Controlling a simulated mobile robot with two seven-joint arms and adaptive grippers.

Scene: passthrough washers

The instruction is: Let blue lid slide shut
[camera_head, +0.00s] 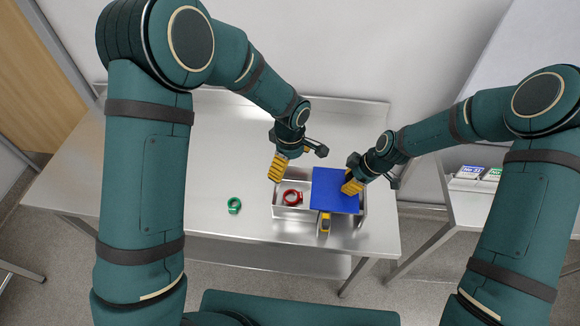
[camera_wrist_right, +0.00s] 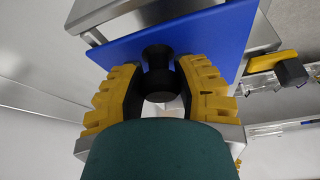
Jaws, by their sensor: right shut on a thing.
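A blue lid (camera_head: 335,190) lies over the right part of a metal box (camera_head: 293,213) on the steel table. Its left part is open and holds a red ring (camera_head: 292,197). My right gripper (camera_head: 351,184) is at the lid's right side. In the right wrist view, its yellow fingers (camera_wrist_right: 160,88) are shut on a black knob (camera_wrist_right: 158,62) in front of the blue lid (camera_wrist_right: 200,35). What lies under the lid is hidden. My left gripper (camera_head: 278,168) hangs above the box's left part, apart from the lid; its finger gap is unclear.
A green ring (camera_head: 234,205) lies on the table left of the box. A side table (camera_head: 480,205) at the right bears small labelled blocks (camera_head: 470,173). The table's left side is clear.

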